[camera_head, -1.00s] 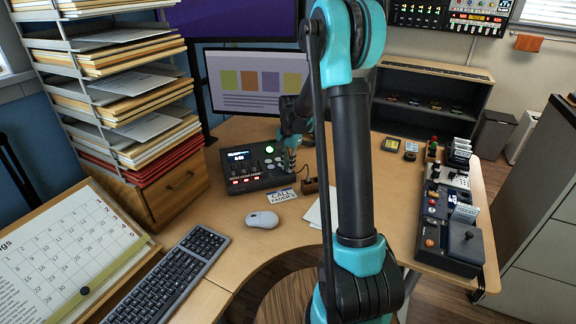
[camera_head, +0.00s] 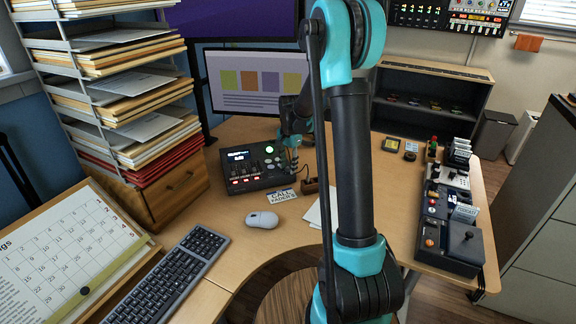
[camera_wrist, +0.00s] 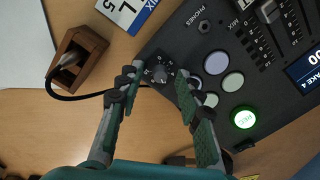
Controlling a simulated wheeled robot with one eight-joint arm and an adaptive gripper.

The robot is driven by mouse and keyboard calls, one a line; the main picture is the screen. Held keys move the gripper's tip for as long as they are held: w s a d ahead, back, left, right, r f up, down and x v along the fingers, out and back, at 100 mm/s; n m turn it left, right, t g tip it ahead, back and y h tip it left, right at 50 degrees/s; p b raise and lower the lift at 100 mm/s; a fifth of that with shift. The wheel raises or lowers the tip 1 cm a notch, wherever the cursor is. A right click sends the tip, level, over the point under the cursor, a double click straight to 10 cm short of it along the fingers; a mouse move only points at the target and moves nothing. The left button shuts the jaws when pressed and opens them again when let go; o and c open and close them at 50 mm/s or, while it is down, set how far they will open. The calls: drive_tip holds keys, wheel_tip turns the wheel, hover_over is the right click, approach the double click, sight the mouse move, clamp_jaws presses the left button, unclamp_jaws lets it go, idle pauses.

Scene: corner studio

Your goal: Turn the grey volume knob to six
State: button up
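The grey volume knob (camera_wrist: 159,74) shows in the wrist view at the corner of the dark control panel (camera_wrist: 215,58), with pale marks around it. My gripper (camera_wrist: 158,77) is open, with one finger left of the knob and one to its right. Gaps show between the knob and both fingertips. I cannot read the knob's setting or tell how high the fingertips are above the panel. In the head view the control panel (camera_head: 246,182) stands on the desk below the monitor, and my gripper (camera_head: 292,160) is at its right end, with the knob too small to tell.
A lit green button (camera_wrist: 243,119) and round grey buttons lie right of my fingers. A wooden block with a cable (camera_wrist: 76,60) and a plate card (camera_wrist: 126,10) lie beside the panel. A mouse (camera_head: 262,220) and keyboard (camera_head: 175,275) are nearer on the desk.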

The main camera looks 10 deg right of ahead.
sight(289, 172)
wheel_tip(289, 172, up, 12)
drive_tip(key=shift+s+d, duration=0.2)
drive_tip(key=shift+s, duration=0.05)
idle(0.4)
drive_tip(key=shift+s, duration=0.1)
